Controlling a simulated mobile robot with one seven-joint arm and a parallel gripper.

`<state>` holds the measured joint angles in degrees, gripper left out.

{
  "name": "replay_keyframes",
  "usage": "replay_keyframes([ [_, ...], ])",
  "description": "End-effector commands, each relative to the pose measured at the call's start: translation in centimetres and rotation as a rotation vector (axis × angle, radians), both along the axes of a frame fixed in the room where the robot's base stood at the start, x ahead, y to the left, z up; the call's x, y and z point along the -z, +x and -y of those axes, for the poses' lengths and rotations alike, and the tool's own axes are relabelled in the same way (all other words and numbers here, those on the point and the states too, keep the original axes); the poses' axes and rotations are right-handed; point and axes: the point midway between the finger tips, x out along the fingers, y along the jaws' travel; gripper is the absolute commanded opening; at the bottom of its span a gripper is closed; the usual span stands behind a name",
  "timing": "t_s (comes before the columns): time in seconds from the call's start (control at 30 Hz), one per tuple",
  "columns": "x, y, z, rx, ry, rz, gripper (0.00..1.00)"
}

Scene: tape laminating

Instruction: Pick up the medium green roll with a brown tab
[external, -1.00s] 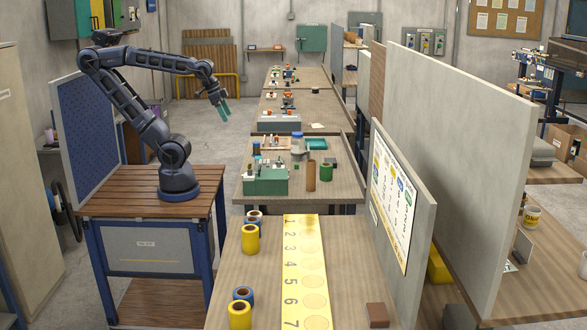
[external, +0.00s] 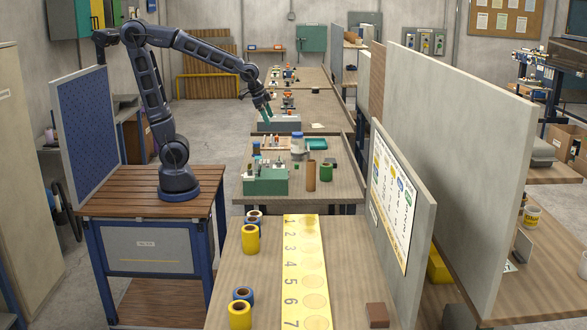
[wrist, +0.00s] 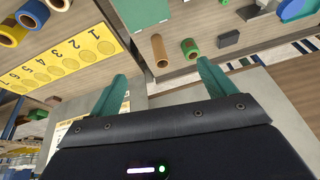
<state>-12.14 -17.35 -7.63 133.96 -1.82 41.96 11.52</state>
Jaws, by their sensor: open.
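A green roll (external: 318,171) sits on the workbench behind the numbered table, beside a tall brown tube (external: 311,177). In the wrist view the green roll (wrist: 190,48) shows just right of the brown tube (wrist: 159,50), beyond my fingers.
A green machine (external: 266,181) stands left of the roll. A dark block (external: 330,164) sits to its right. Yellow and blue rolls (external: 250,239) stand left of the yellow numbered strip (external: 306,270). A partition with a poster (external: 393,200) rises on the right.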

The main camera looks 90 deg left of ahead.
Motion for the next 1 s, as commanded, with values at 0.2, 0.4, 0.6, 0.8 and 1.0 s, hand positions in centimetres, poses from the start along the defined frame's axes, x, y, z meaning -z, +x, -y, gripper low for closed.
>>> replay_keyframes([
  [0.2, 2.7, 5.8, -1.7, 0.029, 0.002, -0.013, 0.83],
  [0.4, 5.8, 10.7, -3.6, 0.054, -0.006, -0.017, 0.83],
  [0.6, 9.4, 15.3, -5.7, 0.076, -0.024, -0.016, 0.83],
  [0.8, 13.7, 19.5, -8.1, 0.092, -0.048, -0.008, 0.83],
  [1.0, 17.7, 22.7, -10.3, 0.102, -0.072, 0.004, 0.83],
])
